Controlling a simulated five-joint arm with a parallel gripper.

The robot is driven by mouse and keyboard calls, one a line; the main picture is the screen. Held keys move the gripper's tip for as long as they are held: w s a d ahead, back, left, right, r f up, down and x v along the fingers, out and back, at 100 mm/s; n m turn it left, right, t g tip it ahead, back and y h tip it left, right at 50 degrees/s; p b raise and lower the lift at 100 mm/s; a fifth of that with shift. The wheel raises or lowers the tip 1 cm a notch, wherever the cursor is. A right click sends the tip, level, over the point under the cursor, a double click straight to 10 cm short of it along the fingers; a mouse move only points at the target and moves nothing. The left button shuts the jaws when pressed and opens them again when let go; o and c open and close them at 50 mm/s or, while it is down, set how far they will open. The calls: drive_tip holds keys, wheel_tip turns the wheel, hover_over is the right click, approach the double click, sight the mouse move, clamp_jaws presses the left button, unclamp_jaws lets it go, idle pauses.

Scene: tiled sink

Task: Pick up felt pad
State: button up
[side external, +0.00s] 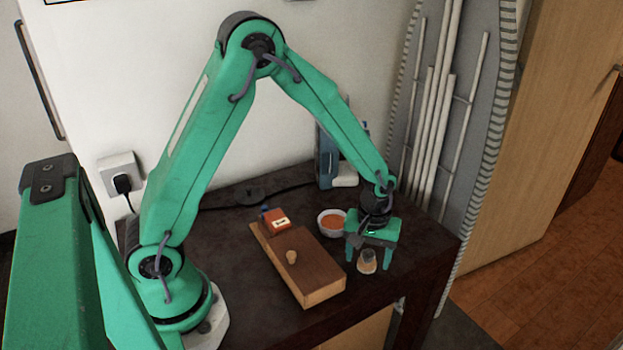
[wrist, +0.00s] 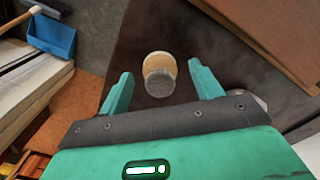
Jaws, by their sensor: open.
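What looks like the felt pad (wrist: 160,84) is a grey round face on a pale wooden round piece, seen in the wrist view on the dark table. The same small piece, pale below with a dark top, stands near the table's right end in the side view (side external: 367,262). My gripper (side external: 369,266) is above it, pointing down, with its fingers spread on either side. In the wrist view my gripper (wrist: 161,76) is open and empty, with the piece between the finger lines and a gap on both sides.
A wooden box or block (side external: 300,270) with a small round knob (side external: 292,257) lies left of my gripper. A red box (side external: 276,220) and a white bowl with orange contents (side external: 332,223) are behind. The dark table's (side external: 385,300) front right edge is close by.

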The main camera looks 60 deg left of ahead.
sight(369, 253)
drive_tip(key=shift+c, duration=0.3)
drive_tip(key=c, duration=1)
drive_tip(key=shift+r, duration=0.1)
drive_tip(key=shift+r, duration=0.8)
wheel_tip(369, 253, up, 2)
drive_tip(key=shift+r, duration=0.1)
drive_tip(key=s+d+r, duration=0.2)
drive_tip(key=d, duration=0.1)
drive_tip(key=s+d+r, duration=0.2)
drive_tip(key=s+d, duration=0.1)
drive_tip(key=s+d+r, duration=0.2)
drive_tip(key=d+r, duration=0.1)
drive_tip(key=shift+s, duration=0.2)
